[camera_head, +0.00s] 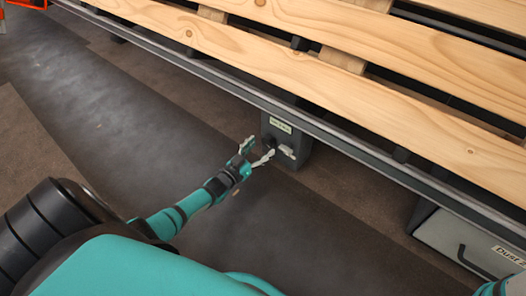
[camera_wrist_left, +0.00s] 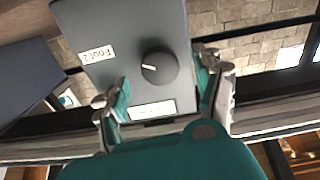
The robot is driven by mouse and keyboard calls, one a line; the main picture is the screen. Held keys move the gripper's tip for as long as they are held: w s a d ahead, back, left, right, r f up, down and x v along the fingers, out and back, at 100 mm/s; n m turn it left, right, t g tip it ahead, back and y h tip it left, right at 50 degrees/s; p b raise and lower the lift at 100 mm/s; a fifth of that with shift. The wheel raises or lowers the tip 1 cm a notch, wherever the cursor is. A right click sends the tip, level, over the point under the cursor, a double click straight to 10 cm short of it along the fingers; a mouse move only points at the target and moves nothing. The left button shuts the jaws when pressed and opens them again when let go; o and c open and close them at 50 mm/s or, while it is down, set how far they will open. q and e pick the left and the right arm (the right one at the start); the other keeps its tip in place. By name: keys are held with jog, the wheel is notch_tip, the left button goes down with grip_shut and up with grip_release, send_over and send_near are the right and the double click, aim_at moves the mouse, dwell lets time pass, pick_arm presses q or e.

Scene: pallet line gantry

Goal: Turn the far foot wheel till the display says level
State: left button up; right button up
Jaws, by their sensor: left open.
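A grey foot box (camera_head: 300,153) stands under the conveyor rail in the head view. It fills the middle of the left wrist view (camera_wrist_left: 185,35), upside down, with a label reading "Foot 2" (camera_wrist_left: 98,54). Its round black wheel (camera_wrist_left: 159,67) has a white mark on its rim. A small pale display (camera_wrist_left: 152,110) sits beside the wheel, its text too small to read; it also shows in the head view (camera_head: 280,125). My left gripper (camera_head: 256,151) is open at the box face, its fingers (camera_wrist_left: 164,80) on either side of the wheel, apart from it.
Wooden pallet boards (camera_head: 330,70) lie above the long dark rail (camera_head: 235,92). A grey box labelled "Dust" (camera_head: 465,240) stands under the rail at right. The floor (camera_head: 100,105) left of the rail is clear.

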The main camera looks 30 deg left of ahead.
pick_arm(q)
jog(key=shift+w, duration=0.95)
jog(key=c, duration=1.2)
